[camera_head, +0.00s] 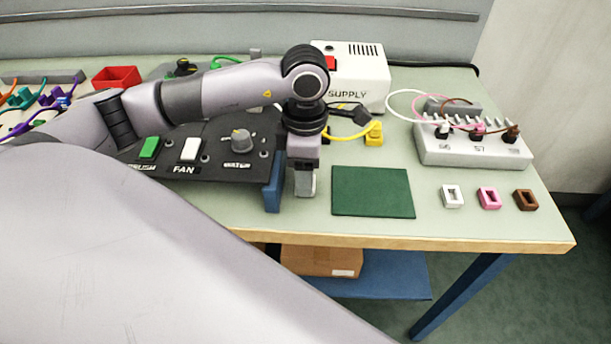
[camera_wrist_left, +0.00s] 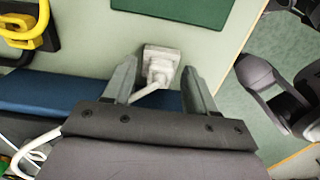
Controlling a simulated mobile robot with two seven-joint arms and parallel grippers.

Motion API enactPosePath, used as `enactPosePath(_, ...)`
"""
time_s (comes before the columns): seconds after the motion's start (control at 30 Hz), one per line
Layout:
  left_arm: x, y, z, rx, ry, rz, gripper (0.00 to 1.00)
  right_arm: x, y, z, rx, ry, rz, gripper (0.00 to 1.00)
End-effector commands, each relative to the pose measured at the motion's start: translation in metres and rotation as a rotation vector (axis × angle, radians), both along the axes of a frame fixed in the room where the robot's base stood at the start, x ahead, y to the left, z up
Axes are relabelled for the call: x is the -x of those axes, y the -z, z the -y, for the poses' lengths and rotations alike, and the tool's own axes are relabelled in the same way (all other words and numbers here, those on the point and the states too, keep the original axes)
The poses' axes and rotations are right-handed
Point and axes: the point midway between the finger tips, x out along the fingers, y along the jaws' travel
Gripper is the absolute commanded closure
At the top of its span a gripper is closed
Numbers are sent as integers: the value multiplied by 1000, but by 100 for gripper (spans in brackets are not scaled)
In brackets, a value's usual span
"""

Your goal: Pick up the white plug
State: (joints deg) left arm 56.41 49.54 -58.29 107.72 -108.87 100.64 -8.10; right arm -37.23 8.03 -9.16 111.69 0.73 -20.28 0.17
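A white plug (camera_wrist_left: 158,63) stands on the tabletop in the left wrist view, with a pale cable stub slanting toward the lower left. My left gripper (camera_wrist_left: 160,85) is around it, with one finger on each side. A gap shows between each finger and the plug, so the gripper is open. In the head view my left gripper (camera_head: 304,186) points down between the black control panel and the green mat. It largely hides the plug there. My right gripper does not show.
The blue panel end (camera_head: 272,184) stands close to the left of the gripper. The green mat (camera_head: 373,192) lies to its right. A yellow plug (camera_head: 374,134) with a looped cable is behind. White, pink and brown sockets (camera_head: 489,198) stand near the grey socket block (camera_head: 470,153).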

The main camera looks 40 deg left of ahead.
Motion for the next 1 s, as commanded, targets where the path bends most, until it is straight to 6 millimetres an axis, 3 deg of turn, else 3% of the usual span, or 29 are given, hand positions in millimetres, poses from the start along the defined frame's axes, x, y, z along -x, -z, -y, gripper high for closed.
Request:
enactPosePath(0.03,0,0,0,0,0,0,57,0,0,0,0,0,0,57)
enactPosePath(0.17,0,0,0,0,0,0,99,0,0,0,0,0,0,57)
enactPosePath(0.47,0,-1,0,1,0,1,100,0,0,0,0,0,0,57)
enactPosePath(0.67,-1,-12,0,1,0,3,100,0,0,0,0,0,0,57)
enactPosePath(0.87,-2,-47,0,2,-1,7,100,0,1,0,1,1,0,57)
enactPosePath(1.0,-2,-91,0,1,0,9,100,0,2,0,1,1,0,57)
